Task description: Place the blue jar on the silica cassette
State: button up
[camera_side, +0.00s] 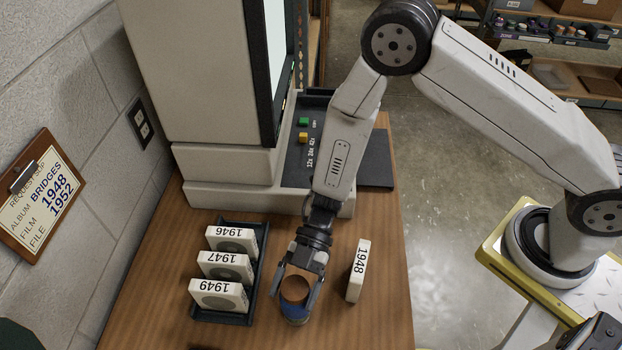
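My gripper (296,294) points down over the wooden table, with one finger on each side of a small round thing. This thing has a brown top and a blue front side, and looks like the blue jar (297,320). The fingers lie close against it, but I cannot tell whether they grip it or whether it stands on the table. I cannot make out a thing marked as a silica cassette. A white box marked 1948 (358,271) stands alone on the table, right of my gripper.
A dark rack (255,283) left of my gripper holds white boxes marked 1946 (231,239), 1947 (225,266) and 1949 (218,295). A large viewer machine (230,165) stands behind. A clipboard (40,195) hangs on the wall. The table (385,320) is clear at front right.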

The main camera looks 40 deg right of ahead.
jog(key=shift+o, duration=0.3)
jog(key=shift+r, duration=0.15)
jog(key=shift+w+d+r, duration=0.1)
jog(key=shift+w+d, duration=0.05)
jog(key=v, duration=1.1)
jog(key=shift+d, duration=0.25)
jog(key=shift+w, duration=0.15)
